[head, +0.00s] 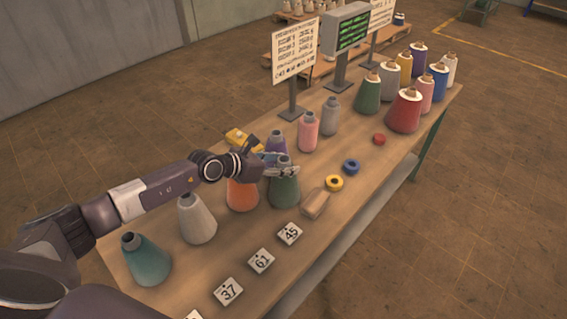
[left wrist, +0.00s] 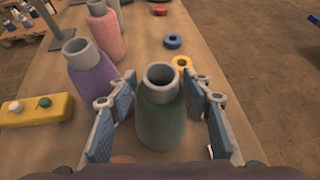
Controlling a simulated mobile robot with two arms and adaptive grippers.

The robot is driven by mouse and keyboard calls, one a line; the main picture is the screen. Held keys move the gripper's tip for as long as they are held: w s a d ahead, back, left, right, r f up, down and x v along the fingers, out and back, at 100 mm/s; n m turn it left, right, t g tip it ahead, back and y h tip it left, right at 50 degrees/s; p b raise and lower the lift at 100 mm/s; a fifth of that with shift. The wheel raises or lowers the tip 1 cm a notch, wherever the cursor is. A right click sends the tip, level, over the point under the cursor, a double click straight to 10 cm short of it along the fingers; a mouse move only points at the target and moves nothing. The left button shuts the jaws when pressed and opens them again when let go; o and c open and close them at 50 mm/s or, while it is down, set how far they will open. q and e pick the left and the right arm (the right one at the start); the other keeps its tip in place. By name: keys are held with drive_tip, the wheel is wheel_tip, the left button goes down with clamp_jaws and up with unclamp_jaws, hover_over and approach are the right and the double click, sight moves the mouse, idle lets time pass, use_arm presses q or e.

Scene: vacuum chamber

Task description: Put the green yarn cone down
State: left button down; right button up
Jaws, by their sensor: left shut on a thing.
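A dark green yarn cone (head: 284,187) with a grey top is between the fingers of my left gripper (head: 284,167). In the left wrist view the green cone (left wrist: 161,117) stands upright, with blue finger pads on both sides of it. The gripper is shut on it near its upper part. The cone's base is at or close to the table (head: 345,210); I cannot tell whether it touches. An orange cone (head: 242,194) is just left of it and a purple cone (head: 276,143) is just behind it. My right gripper is not in view.
Number cards (head: 261,261) line the front edge. Pink (head: 308,132) and grey (head: 330,116) cones stand farther back. A yellow box (head: 238,139) is behind.

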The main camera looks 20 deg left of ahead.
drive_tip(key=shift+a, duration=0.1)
use_arm(q)
drive_tip(key=c, duration=1.3)
unclamp_jaws()
drive_tip(key=shift+o, duration=1.4)
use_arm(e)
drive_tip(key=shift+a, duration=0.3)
use_arm(q)
drive_tip(key=shift+r, duration=0.1)
drive_tip(key=shift+s+a, duration=0.2)
drive_tip(key=shift+s, duration=0.05)
drive_tip(key=b+v, duration=0.2)
drive_tip(key=v, duration=0.9)
drive_tip(key=shift+s+r, duration=0.2)
drive_tip(key=shift+s, duration=0.05)
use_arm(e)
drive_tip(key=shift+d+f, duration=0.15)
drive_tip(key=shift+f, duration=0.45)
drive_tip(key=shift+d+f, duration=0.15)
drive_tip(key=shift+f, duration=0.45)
